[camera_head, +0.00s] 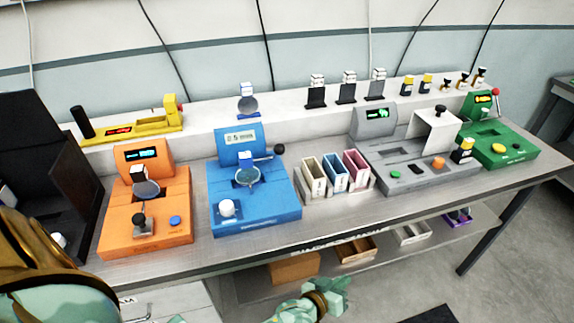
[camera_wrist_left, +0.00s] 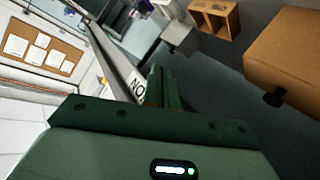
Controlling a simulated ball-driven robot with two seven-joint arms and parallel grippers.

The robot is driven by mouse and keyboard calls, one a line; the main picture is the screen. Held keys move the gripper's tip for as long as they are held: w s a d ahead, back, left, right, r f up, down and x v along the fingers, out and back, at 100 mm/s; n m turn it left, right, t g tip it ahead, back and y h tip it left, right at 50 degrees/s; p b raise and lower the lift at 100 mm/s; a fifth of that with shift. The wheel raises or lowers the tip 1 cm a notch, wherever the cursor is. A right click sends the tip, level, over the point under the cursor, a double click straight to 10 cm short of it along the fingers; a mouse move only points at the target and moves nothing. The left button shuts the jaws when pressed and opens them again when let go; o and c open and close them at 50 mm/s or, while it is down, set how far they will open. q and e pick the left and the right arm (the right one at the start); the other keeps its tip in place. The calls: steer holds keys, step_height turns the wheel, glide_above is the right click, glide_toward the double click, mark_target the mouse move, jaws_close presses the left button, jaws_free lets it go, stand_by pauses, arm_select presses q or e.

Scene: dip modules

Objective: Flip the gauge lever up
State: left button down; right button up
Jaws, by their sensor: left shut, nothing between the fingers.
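Several instrument modules stand on the bench, and I cannot tell for sure which one is the gauge. The blue module (camera_head: 255,205) has a small display and a side lever with a black knob (camera_head: 279,149), sticking out to the right. The green module (camera_head: 505,150) has a lever with a red ball (camera_head: 495,91) standing up at its right side. The yellow module (camera_head: 135,127) has a black handle (camera_head: 82,121) at its left end. My left gripper (camera_head: 338,288) is shut and empty, low in front of the bench, apart from all modules. Its closed fingers (camera_wrist_left: 162,88) show in the left wrist view. My right gripper is not visible.
An orange module (camera_head: 150,225) and a grey module (camera_head: 415,165) flank the blue one, with small coloured bins (camera_head: 335,175) between blue and grey. The bench's front edge (camera_head: 340,228) lies above my gripper. Boxes (camera_head: 355,248) sit on the lower shelf.

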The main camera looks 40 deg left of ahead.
arm_select(q)
steer(key=w+r+n+t+y, duration=0.1)
steer(key=w+r+n+t, duration=0.15)
steer(key=r, duration=0.45)
steer(key=w+r+n+t+y+b, duration=0.1)
steer(key=w+r+n+t, duration=0.1)
steer(key=w+r+n, duration=0.3)
steer(key=w+r+n+t+y, duration=0.1)
steer(key=r+n+t, duration=0.15)
steer(key=r, duration=0.55)
steer(key=a+r+n+y+b, duration=0.1)
steer(key=a+r+n+y, duration=0.4)
steer(key=r+n+y, duration=0.6)
steer(key=s+a+r+n+g+y, duration=0.5)
steer(key=a+n+g, duration=0.15)
steer(key=n, duration=0.85)
steer(key=s+f+n+g+h, duration=0.3)
steer(key=f+n+g+h, duration=0.1)
steer(key=f+n+g, duration=0.2)
steer(key=f+n, duration=0.1)
steer(key=n, duration=0.1)
steer(key=shift+s+a+f+n+h, duration=0.3)
steer(key=shift+a+f+n, duration=0.1)
steer(key=shift+b, duration=0.3)
